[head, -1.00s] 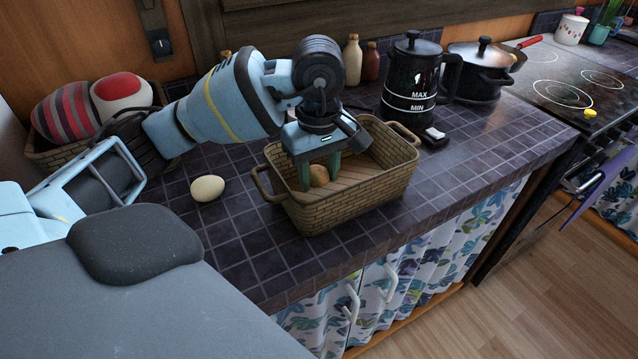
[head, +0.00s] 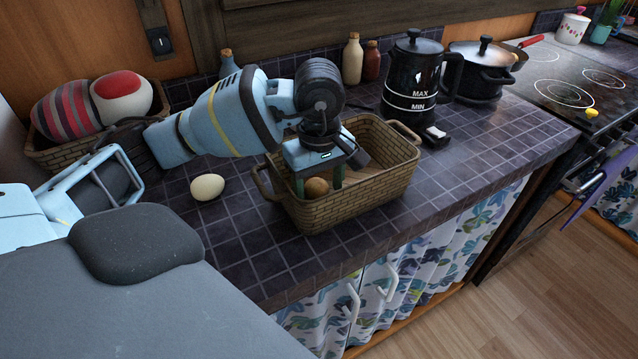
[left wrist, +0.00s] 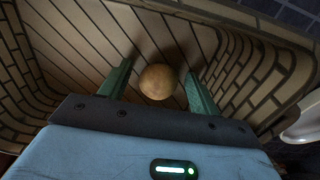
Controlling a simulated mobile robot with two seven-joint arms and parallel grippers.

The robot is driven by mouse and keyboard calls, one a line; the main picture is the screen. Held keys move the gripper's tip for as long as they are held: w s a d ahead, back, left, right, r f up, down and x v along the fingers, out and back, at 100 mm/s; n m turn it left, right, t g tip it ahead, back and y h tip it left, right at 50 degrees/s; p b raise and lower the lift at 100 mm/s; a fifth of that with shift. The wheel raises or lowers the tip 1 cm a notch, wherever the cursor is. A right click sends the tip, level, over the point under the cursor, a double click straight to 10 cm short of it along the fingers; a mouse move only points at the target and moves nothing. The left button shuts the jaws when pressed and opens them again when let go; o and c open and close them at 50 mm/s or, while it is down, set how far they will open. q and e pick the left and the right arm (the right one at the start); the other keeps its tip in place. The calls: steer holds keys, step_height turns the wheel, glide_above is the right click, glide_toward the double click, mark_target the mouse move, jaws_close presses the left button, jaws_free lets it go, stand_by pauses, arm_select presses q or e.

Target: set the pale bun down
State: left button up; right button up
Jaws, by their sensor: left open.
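The pale bun (head: 317,187) shows as a small round tan-brown bun inside the wicker basket (head: 345,208), near its left front wall. It also shows in the left wrist view (left wrist: 158,82), over the slatted basket floor. My left gripper (head: 319,186) reaches down into the basket from above. Its green fingers are open on either side of the bun, with a visible gap at each side in the left wrist view. The bun seems to rest on the basket floor, though its underside is hidden. My right gripper is not in view.
A smooth cream egg-shaped thing (head: 207,187) lies on the tiled counter left of the basket. A kettle (head: 413,80) and a black pot (head: 480,72) stand behind right. Another basket (head: 60,157) with large rounded things stands at left. The counter's front right is clear.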

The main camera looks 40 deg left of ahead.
mark_target(319, 184)
arm_select(q)
steer(key=shift+r, duration=0.2)
step_height(319, 184, up, 12)
steer(key=p, duration=0.1)
steer(key=shift+p, duration=0.4)
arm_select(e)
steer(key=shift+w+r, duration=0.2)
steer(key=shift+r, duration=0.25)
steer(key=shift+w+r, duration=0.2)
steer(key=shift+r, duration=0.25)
arm_select(q)
steer(key=shift+f, duration=0.1)
